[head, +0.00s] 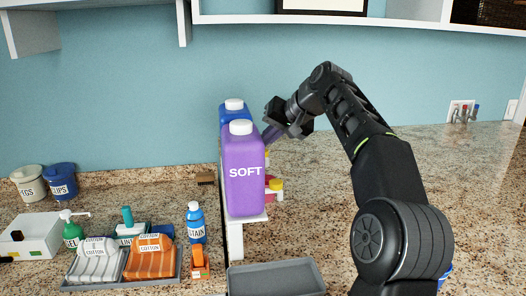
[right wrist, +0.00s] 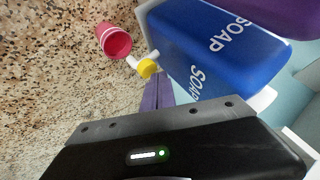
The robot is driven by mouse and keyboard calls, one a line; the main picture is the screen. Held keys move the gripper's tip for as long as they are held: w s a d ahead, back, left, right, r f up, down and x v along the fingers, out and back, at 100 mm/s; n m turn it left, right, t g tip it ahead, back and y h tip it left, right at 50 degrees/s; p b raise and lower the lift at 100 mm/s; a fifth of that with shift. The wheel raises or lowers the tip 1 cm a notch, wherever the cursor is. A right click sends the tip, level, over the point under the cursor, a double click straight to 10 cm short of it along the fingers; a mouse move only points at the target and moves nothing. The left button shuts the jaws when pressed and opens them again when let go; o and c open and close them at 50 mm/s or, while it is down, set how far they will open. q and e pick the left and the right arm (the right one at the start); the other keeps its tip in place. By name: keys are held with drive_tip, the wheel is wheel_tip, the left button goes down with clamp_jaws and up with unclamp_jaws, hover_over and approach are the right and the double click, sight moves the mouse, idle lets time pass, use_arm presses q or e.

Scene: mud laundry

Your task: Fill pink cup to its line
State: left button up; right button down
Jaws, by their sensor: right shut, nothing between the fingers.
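The pink cup (right wrist: 115,40) shows in the right wrist view with its open mouth toward the camera and pale bands on its side. A yellow tap (right wrist: 148,68) with a white spout sits by the blue SOAP bottle (right wrist: 215,45), the spout tip close to the cup's rim. I cannot tell the level in the cup. In the head view the purple SOFT bottle (head: 243,190) stands before the blue bottle (head: 232,107). My right gripper (head: 271,134), with purple fingers (right wrist: 158,93), is shut and empty beside the bottles, near the tap. My left gripper is out of view.
A grey tray (head: 276,279) lies in front of the bottle stand (head: 235,240). At left are a tray of folded cloths (head: 122,285), a blue STAIN bottle (head: 195,224) and a green pump bottle (head: 72,232). The counter at right is mostly clear behind my arm.

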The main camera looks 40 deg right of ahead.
drive_tip(key=shift+f+b, duration=0.4)
drive_tip(key=shift+f, duration=0.15)
idle(0.4)
drive_tip(key=shift+r, duration=0.15)
idle(4.6)
drive_tip(key=shift+r+p, duration=0.85)
drive_tip(key=shift+p, duration=0.2)
wheel_tip(320, 180, up, 5)
drive_tip(key=p, duration=0.5)
